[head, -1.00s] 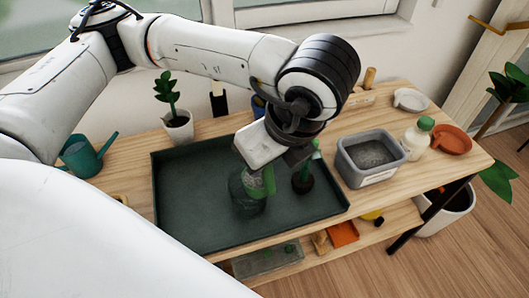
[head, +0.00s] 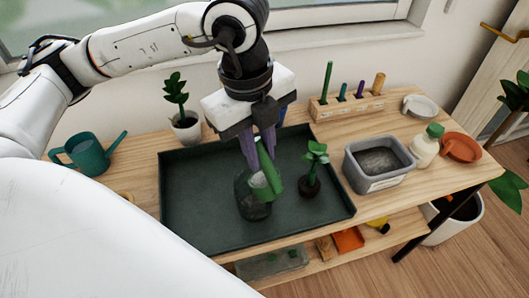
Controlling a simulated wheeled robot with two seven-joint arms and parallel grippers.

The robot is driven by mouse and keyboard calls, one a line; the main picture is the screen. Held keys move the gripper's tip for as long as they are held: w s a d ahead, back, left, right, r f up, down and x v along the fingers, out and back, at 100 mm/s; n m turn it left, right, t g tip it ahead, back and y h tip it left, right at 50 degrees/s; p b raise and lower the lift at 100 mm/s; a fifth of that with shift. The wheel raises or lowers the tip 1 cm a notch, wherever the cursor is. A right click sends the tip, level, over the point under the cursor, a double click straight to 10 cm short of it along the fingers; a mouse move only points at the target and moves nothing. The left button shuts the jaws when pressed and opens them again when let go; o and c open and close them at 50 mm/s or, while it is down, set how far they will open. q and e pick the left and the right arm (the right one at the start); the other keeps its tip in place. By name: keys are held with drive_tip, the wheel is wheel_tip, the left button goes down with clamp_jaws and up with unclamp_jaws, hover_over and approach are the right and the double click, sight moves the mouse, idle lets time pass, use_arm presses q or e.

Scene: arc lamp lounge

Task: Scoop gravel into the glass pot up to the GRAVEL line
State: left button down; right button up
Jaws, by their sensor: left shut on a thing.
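The pot's GRAVEL line and fill level cannot be made out. A grey tub (head: 402,170) with dark grey gravel (head: 379,160) and a pale label stands right of the tray. My right gripper is out of view.
A small plant with a dark root ball (head: 311,186) stands in the tray right of the pot. Behind are a potted plant (head: 187,128) and a wooden tool rack (head: 345,106). A teal watering can (head: 88,153) is left; a bottle (head: 426,147) and orange saucer (head: 461,147) are right.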

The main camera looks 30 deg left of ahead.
use_arm(q)
drive_tip(key=shift+w+a+f+g+h+b, duration=0.15)
drive_tip(key=shift+a+h+b, duration=0.15)
drive_tip(key=shift+a+h, duration=0.25)
drive_tip(key=shift+a+f+g+h+b, duration=0.15)
drive_tip(key=shift+a+h+b, duration=0.2)
drive_tip(key=shift+h, duration=0.4)
drive_tip(key=a+h+b, duration=0.1)
drive_tip(key=h+b, duration=0.1)
drive_tip(key=h, duration=0.1)
drive_tip(key=a+f+h+b, duration=0.1)
drive_tip(key=b, duration=0.1)
drive_tip(key=shift+w+a+f+g, duration=0.1)
drive_tip(key=shift+w+a+g, duration=0.2)
drive_tip(key=shift+a+g, duration=0.1)
